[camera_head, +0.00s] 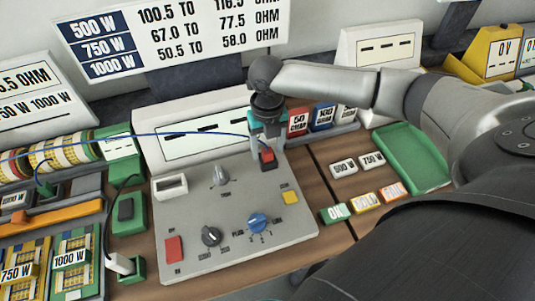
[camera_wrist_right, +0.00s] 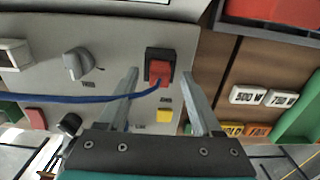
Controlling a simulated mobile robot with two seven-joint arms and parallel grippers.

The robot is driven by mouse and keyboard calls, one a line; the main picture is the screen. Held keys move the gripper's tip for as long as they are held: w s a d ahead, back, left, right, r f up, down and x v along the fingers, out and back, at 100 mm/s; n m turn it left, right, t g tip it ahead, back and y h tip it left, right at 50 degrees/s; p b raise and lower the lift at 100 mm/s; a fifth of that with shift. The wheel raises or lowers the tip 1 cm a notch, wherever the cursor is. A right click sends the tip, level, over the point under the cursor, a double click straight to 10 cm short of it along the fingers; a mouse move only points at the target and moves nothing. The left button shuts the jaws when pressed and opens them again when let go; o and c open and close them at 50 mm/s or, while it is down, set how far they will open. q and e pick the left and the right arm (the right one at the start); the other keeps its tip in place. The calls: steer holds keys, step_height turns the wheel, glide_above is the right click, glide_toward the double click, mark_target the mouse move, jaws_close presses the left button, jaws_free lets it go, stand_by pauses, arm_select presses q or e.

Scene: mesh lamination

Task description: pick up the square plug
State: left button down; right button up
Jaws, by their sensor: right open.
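A square red plug (camera_head: 268,156) with a blue cable sits in a black socket at the back right of the grey panel (camera_head: 190,262). The red plug also shows in the right wrist view (camera_wrist_right: 159,72). My right gripper (camera_head: 267,142) is above it, pointing down. In the right wrist view my open fingers (camera_wrist_right: 160,76) are on either side of the plug, with gaps between them and it. A black plug (camera_head: 126,210) and a white plug (camera_head: 121,263) sit in green holders at the left. My left gripper is not in view.
The blue cable (camera_head: 190,134) runs left from the red plug and crosses under one finger in the wrist view. Knobs, including a blue one (camera_head: 258,223), stand on the panel. A display box (camera_head: 190,148) is behind. A green tray (camera_head: 410,160) lies right.

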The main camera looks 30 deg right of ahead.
jaws_close()
stand_by(0.5)
